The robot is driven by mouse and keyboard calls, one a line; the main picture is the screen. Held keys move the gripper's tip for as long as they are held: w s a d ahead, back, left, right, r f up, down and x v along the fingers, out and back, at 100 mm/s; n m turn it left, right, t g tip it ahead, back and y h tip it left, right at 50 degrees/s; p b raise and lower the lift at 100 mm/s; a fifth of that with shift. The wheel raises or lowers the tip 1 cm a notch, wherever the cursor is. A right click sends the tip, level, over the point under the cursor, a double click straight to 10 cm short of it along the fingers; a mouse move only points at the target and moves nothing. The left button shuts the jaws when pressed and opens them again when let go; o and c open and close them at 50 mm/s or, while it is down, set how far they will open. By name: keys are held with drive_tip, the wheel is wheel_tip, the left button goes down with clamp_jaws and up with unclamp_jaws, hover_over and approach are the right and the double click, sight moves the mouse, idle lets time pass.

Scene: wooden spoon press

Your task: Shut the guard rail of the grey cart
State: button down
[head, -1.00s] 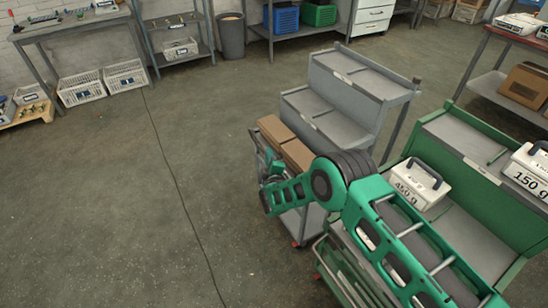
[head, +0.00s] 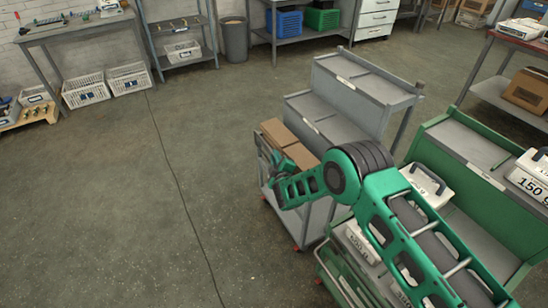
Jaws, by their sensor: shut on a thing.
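The grey cart (head: 375,92) stands right of the middle, with stepped shelves and brown boxes (head: 276,131) on its lower level. Its guard rail (head: 259,147) shows as a thin grey bar along the left, open side by the boxes. My gripper (head: 281,164) is at this side of the cart, beside the boxes, low and partly hidden by my green arm. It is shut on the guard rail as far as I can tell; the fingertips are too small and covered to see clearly. My arm also hides the near part of the rail.
A green cart (head: 445,131) with labelled white weights (head: 428,187) stands close on the right, partly behind my arm. Open floor (head: 110,220) lies to the left. Shelves, a bin (head: 235,38) and white crates (head: 84,91) line the back wall.

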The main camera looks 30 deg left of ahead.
drive_tip(key=c, duration=1.9)
unclamp_jaws()
drive_tip(key=shift+w+d+f, duration=0.35)
drive_tip(key=shift+w+d, duration=0.05)
drive_tip(key=shift+d, duration=0.05)
drive_tip(key=shift+o, duration=0.4)
drive_tip(key=shift+s+a+r, duration=0.1)
drive_tip(key=shift+a+r, duration=0.05)
drive_tip(key=shift+s, duration=0.1)
drive_tip(key=v, duration=1)
drive_tip(key=shift+s+d, duration=0.15)
drive_tip(key=shift+d, duration=0.05)
drive_tip(key=shift+r, duration=0.1)
